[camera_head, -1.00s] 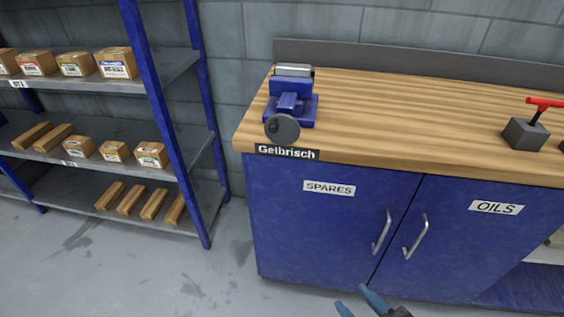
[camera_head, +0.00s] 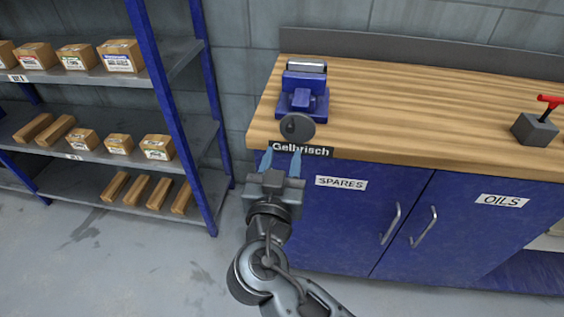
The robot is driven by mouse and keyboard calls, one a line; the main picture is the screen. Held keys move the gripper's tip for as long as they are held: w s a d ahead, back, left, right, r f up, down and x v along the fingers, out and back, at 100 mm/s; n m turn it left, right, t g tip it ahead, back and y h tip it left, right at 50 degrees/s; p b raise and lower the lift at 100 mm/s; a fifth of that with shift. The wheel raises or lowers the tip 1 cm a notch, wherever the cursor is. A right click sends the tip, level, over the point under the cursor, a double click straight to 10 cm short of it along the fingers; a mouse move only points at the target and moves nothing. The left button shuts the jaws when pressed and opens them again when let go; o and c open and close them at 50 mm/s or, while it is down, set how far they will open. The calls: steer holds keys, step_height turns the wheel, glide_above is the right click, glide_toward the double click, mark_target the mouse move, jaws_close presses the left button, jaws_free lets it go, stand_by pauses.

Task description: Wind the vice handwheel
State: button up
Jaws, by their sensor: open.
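The blue vice (camera_head: 303,88) stands on the left end of the wooden workbench top (camera_head: 410,115). Its round dark grey handwheel (camera_head: 297,127) faces me at the bench's front edge. My gripper (camera_head: 283,160) is open and empty, its two blue fingers pointing up toward the handwheel. The fingertips appear just below the wheel, in front of the label "Gelbrisch" (camera_head: 318,151). I cannot tell how far they are from the wheel in depth, but I see no clear contact.
Blue cupboard doors marked SPARES (camera_head: 341,183) and OILS (camera_head: 502,200) have protruding handles (camera_head: 391,225). A grey block with a red T-handle (camera_head: 535,129) sits at the right. A blue-framed shelf rack (camera_head: 165,95) with boxes stands at the left. The bench middle is clear.

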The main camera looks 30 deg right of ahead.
mark_target(289, 130)
steer(key=x, duration=0.5)
steer(key=shift+w+d+f, duration=0.15)
steer(key=shift+w+d, duration=0.05)
steer(key=shift+w, duration=0.05)
steer(key=shift+b+x, duration=0.6)
steer(key=shift+x, duration=0.6)
steer(key=m+b, duration=0.1)
steer(key=b, duration=0.1)
steer(key=shift+f+b, duration=0.2)
steer(key=shift+b, duration=0.1)
steer(key=m+b, duration=0.4)
steer(key=b, duration=0.4)
steer(key=shift+b, duration=0.35)
steer(key=shift+m+b, duration=0.7)
steer(key=shift+b, duration=0.35)
steer(key=shift+r+m, duration=0.3)
steer(key=m+b, duration=0.5)
steer(key=b, duration=0.6)
steer(key=shift+f, duration=0.1)
steer(key=shift+m+b, duration=0.3)
steer(key=shift+r, duration=0.25)
jaws_close()
